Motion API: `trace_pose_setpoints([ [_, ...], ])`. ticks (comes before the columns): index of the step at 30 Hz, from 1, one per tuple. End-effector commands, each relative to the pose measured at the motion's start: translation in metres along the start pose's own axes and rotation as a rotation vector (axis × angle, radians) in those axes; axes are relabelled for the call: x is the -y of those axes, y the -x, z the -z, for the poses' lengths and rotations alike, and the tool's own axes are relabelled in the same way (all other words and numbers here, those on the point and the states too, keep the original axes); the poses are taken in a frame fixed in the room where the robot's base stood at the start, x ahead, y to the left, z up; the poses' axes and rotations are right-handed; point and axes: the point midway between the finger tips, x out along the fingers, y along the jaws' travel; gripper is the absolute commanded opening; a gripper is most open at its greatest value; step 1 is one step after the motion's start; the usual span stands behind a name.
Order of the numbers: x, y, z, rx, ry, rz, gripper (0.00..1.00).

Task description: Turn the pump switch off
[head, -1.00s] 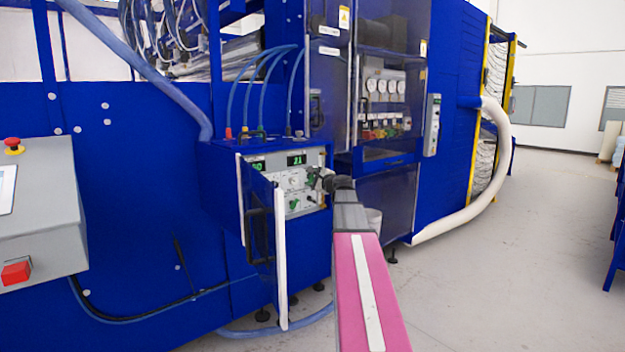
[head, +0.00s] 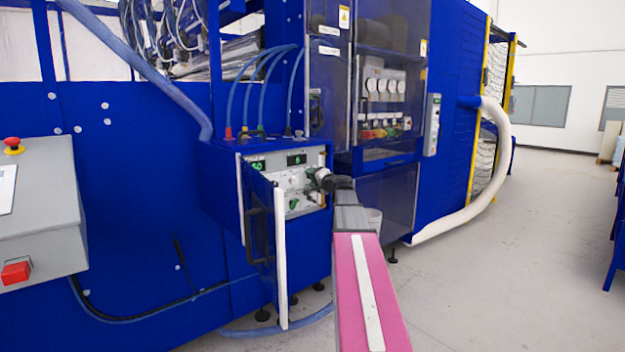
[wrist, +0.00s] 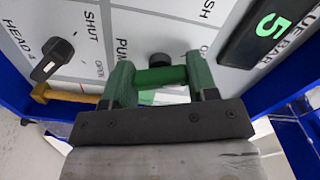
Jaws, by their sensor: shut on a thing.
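My gripper (wrist: 160,82) has its two green fingers against the control panel and is shut on the pump switch (wrist: 158,75), a green bar seen between the fingers. The white panel around it carries a partly hidden label starting "PUM". In the head view my gripper (head: 316,178) reaches the right side of the panel inside the blue control box (head: 226,178) and covers the switch there. The panel's dark display (wrist: 268,32) shows a green 5 in the wrist view. The switch's lower part is hidden by my gripper.
The box's door (head: 264,240) stands open on the left. Blue hoses (head: 262,85) run above. Open floor (head: 500,250) lies to the right.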

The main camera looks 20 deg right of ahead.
Motion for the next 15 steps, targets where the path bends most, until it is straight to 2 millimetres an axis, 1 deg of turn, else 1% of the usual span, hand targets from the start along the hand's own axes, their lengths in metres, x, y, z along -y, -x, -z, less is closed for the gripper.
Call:
trace_pose_setpoints([
  [6,-0.0006,-0.0003,-0.0005,0.001,0.096,-0.001,0.29],
  [15,-0.0007,-0.0003,-0.0006,0.001,0.146,-0.001,0.29],
])
